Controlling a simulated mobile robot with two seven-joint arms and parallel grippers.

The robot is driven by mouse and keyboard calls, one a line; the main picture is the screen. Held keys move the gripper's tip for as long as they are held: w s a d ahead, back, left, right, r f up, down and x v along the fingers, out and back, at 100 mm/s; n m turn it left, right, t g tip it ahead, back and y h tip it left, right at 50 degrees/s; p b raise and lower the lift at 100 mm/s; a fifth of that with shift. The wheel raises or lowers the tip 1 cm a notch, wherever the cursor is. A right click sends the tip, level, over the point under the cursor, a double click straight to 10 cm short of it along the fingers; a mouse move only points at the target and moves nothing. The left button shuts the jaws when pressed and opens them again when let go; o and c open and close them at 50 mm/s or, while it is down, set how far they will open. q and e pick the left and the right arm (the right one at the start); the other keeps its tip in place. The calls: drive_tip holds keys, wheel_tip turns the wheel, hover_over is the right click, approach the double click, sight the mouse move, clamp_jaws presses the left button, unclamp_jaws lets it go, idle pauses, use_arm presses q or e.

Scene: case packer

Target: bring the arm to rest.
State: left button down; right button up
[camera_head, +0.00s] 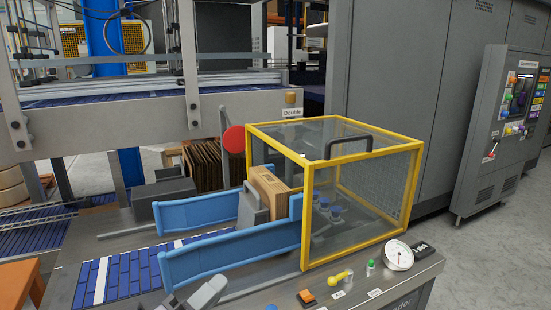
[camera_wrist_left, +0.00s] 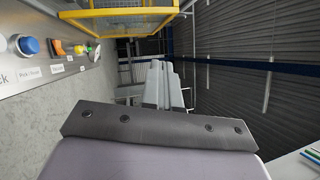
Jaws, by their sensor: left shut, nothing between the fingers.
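My left gripper (camera_head: 196,298) shows at the bottom edge of the head view, as a few pale grey parts beside the front of the machine. It also shows in the left wrist view (camera_wrist_left: 166,84), where its fingers are together with nothing between them. Most of the left arm is outside the head view. My right gripper is in neither view.
A yellow-framed clear guard (camera_head: 360,190) stands on the machine, with a cardboard box (camera_head: 270,190) beside it between blue guide rails (camera_head: 230,252). A gauge (camera_head: 398,255) and an orange switch (camera_head: 306,297) sit along the front panel. Open grey floor lies at right.

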use_arm(q)
drive_tip(key=s+a+f+n+g+y+p, duration=0.1)
drive_tip(key=s+a+f+n+y, duration=0.3)
drive_tip(key=s+f+n, duration=0.5)
drive_tip(key=s+a+f+n+g+y+p, duration=0.1)
drive_tip(key=s+a+f+n+g+y, duration=0.3)
drive_tip(key=s+f+n+y, duration=0.3)
drive_tip(key=s+a+f+n, duration=0.1)
drive_tip(key=s+f+n, duration=0.2)
drive_tip(key=f+n, duration=0.4)
drive_tip(key=shift+s+a+f+n+p, duration=0.3)
drive_tip(key=shift+n+p, duration=0.1)
drive_tip(key=shift+n, duration=0.8)
